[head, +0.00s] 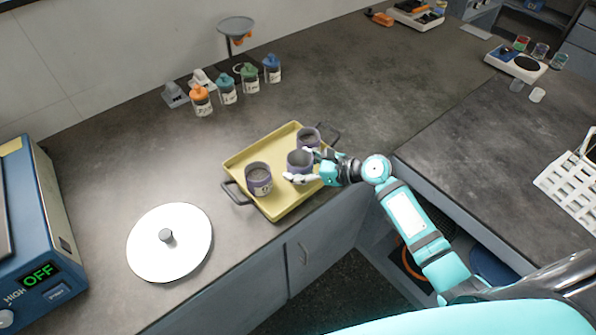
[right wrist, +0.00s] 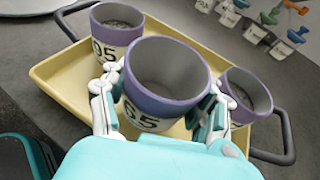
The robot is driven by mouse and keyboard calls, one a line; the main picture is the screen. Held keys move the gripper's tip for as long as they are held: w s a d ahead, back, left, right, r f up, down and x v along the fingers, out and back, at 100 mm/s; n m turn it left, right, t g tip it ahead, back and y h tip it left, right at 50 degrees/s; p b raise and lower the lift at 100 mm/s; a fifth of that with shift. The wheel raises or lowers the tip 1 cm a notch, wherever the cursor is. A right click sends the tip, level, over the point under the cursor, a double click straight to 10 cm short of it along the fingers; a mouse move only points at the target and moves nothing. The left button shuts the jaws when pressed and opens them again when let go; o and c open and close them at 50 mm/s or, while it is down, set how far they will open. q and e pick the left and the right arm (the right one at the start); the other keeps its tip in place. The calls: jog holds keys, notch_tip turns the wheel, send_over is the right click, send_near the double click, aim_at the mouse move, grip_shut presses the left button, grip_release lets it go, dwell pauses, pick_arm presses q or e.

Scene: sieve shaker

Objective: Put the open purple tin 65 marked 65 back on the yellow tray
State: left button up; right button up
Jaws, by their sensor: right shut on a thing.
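The open purple tin 65 (right wrist: 158,85) is between the fingers of my right gripper (right wrist: 160,110), its label reading 65 in the right wrist view. It looks empty and upright. In the head view the tin (head: 299,160) is over the middle of the yellow tray (head: 279,206), with my right gripper (head: 302,167) shut on it. I cannot tell whether its base touches the tray. My left gripper is not in view.
A round white lid (head: 170,242) lies left of the tray. A blue machine (head: 40,230) showing OFF stands at the far left. Several colored-lid jars (head: 228,90) stand at the back. Dark handles (head: 235,192) stick out from the tray ends.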

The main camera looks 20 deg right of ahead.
jog(key=shift+f, duration=1.05)
jog(key=shift+f, duration=0.1)
jog(key=o, duration=1.3)
jog(key=shift+c, duration=0.2)
jog(key=v, duration=1.2)
